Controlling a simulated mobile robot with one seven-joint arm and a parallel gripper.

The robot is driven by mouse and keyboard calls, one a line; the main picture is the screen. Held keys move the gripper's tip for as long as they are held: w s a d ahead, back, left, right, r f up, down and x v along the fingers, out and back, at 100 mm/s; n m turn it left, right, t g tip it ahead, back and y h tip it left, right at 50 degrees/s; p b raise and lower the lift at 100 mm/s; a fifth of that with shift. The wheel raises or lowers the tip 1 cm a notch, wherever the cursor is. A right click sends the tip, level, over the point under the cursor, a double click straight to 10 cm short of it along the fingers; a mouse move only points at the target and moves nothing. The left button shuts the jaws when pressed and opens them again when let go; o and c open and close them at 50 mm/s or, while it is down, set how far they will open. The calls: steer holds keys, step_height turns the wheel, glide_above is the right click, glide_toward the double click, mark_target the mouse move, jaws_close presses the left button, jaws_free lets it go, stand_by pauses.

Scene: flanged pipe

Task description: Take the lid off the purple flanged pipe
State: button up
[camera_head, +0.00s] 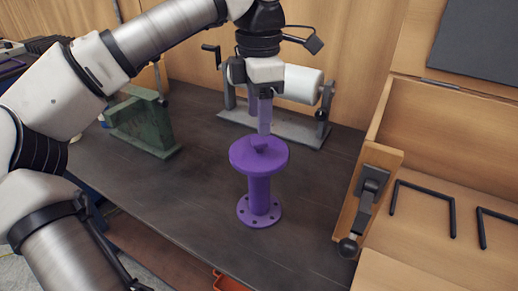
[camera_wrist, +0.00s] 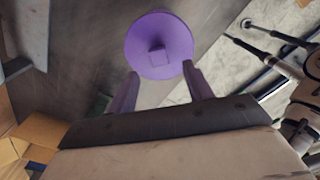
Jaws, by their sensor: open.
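The purple flanged pipe (camera_head: 259,195) stands upright on the dark table, its bottom flange with bolt holes resting on the surface. Its lid (camera_head: 241,158) is a purple disc on top with a small knob (camera_head: 258,143) in the middle. The lid (camera_wrist: 142,49) also shows in the wrist view, with the squarish knob (camera_wrist: 158,56) at its centre. My gripper (camera_head: 262,127) is above the lid, pointing down, with purple fingers. In the wrist view my gripper (camera_wrist: 159,80) is open, and the knob lies beyond the fingertips, roughly between them. Whether a finger touches the lid cannot be told.
A green metal block (camera_head: 144,124) stands at the left of the table (camera_head: 190,200). A white roller on a grey stand (camera_head: 302,86) is behind the pipe. A wooden box with a clamp (camera_head: 366,190) stands at the right. The table around the pipe is clear.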

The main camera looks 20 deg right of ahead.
mark_target(259, 140)
steer(key=shift+f+p, duration=0.65)
steer(key=shift+f, duration=2.1)
steer(key=c, duration=1.1)
steer(key=shift+o, duration=0.2)
step_height(259, 140, up, 20)
steer(key=p, duration=0.5)
